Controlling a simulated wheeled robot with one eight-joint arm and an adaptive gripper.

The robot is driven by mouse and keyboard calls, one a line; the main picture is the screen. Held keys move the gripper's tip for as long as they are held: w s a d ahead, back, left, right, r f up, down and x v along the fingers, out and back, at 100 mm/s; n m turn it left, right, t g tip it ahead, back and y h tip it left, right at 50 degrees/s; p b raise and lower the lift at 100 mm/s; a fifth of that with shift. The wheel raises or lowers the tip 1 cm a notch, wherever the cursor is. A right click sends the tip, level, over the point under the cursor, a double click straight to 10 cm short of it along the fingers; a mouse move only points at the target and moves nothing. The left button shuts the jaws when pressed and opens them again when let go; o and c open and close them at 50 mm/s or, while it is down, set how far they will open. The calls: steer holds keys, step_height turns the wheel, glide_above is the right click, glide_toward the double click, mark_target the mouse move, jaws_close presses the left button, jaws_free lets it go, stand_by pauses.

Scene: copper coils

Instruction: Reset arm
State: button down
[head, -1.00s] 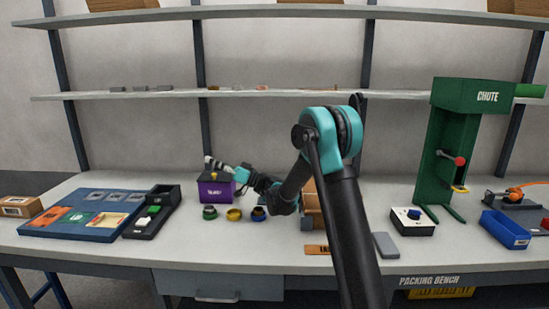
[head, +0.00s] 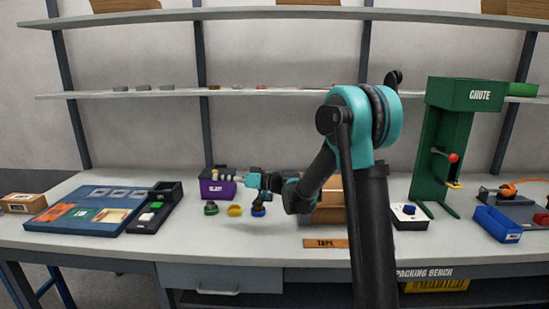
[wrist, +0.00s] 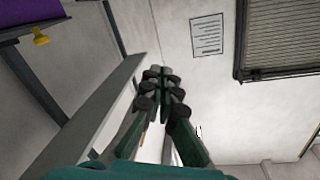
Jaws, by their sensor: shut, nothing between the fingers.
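My gripper (head: 216,178) is at the left end of my arm in the head view, pointing left. It overlaps the purple box (head: 216,190) in the picture; I cannot tell the gap between them. In the wrist view my gripper (wrist: 162,73) shows its two fingers meeting at the tips, with nothing held. My arm's teal elbow stands high, right of the middle of the head view, and hides part of the bench and wall.
On the bench (head: 290,236) stand a blue board (head: 60,221), a green cup (head: 211,209), a yellow cup (head: 235,211), a blue cup (head: 258,209), a wooden box (head: 330,214), a green chute (head: 438,150) and a blue bin (head: 497,224). A shelf (head: 290,93) runs behind.

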steer(key=s+d+f+m+h, duration=0.1)
steer(key=s+d+f+h, duration=0.2)
steer(key=s+d+f, duration=0.1)
steer(key=s+d+f+m+h, duration=0.2)
steer(key=s+d+f+h, duration=0.1)
steer(key=d, duration=0.4)
steer(key=s+d+f+m+t+h, duration=0.1)
steer(key=s+d+f+m+h, duration=0.1)
steer(key=s+d+f, duration=0.3)
steer(key=shift+s+d+f+h, duration=0.1)
steer(key=shift+s+d+h, duration=0.2)
steer(key=shift+s, duration=0.15)
steer(key=shift+s+d+f+h, duration=0.1)
steer(key=shift+s+d+h, duration=0.2)
steer(key=shift+s, duration=0.15)
steer(key=s+d+f+m+h, duration=0.3)
steer(key=s+d, duration=0.4)
steer(key=d, duration=0.3)
steer(key=s+d+f+m+h, duration=0.3)
steer(key=s+d+f+h, duration=0.2)
steer(key=s+d, duration=0.3)
steer(key=d+f, duration=0.1)
steer(key=d, duration=0.1)
steer(key=shift+d+f+h, duration=0.4)
